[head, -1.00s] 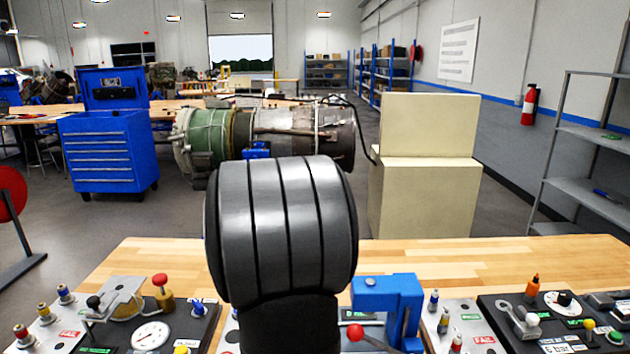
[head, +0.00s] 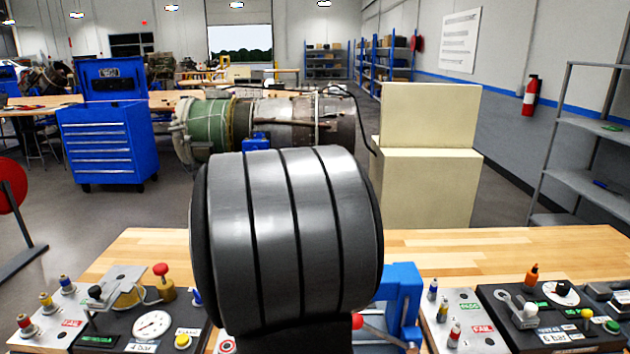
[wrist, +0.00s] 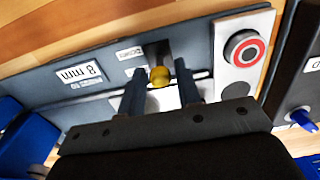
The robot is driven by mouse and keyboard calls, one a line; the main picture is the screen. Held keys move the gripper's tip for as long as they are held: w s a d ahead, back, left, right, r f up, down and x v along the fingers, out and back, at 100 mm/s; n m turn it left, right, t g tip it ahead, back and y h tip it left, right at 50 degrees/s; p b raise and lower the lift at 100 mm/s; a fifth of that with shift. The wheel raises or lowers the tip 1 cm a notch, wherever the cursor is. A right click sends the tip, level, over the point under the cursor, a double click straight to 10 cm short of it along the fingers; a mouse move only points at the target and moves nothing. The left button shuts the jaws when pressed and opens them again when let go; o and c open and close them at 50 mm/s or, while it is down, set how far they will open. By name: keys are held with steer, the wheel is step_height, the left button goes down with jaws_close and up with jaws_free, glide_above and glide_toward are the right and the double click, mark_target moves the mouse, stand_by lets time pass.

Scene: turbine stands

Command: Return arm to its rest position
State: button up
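My gripper (wrist: 160,69) shows in the wrist view with its two dark fingers apart and nothing gripped between them. It is above a grey panel (wrist: 112,52) with an "8 mm" label. A yellow knob (wrist: 160,76) on the panel appears in the gap between the fingers, with no visible contact; its distance from the fingertips is hard to tell. In the head view my large dark arm link fills the centre and hides the gripper and the middle of the bench.
The wooden bench (head: 520,255) carries a left panel with a gauge (head: 152,325), a right panel (head: 535,315) and a blue fixture (head: 402,290) beside my arm. A red-ringed button (wrist: 244,49) is near the gripper. A turbine engine (head: 265,122) stands behind the bench.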

steer(key=shift+s+f, duration=0.1)
steer(key=shift+s, duration=1.05)
steer(key=shift+w+r, duration=0.1)
steer(key=shift+r, duration=0.8)
steer(key=c, duration=0.4)
steer(key=shift+d+n, duration=0.3)
jaws_close()
steer(key=shift+s+d+r+n+h, duration=0.1)
steer(key=shift+d+r+n+h, duration=0.2)
steer(key=shift+d+n, duration=0.2)
steer(key=shift+s+d+r+n+h, duration=0.1)
steer(key=shift+d+r+n+h, duration=0.1)
steer(key=shift+d+r+n, duration=0.25)
steer(key=w+a+r+m+t+y, duration=0.1)
steer(key=w+a+r+m+t, duration=0.1)
steer(key=w+r, duration=0.4)
steer(key=shift+w+a+r+t, duration=0.2)
steer(key=shift+r+t, duration=0.1)
steer(key=shift+r, duration=0.45)
steer(key=shift+m, duration=0.25)
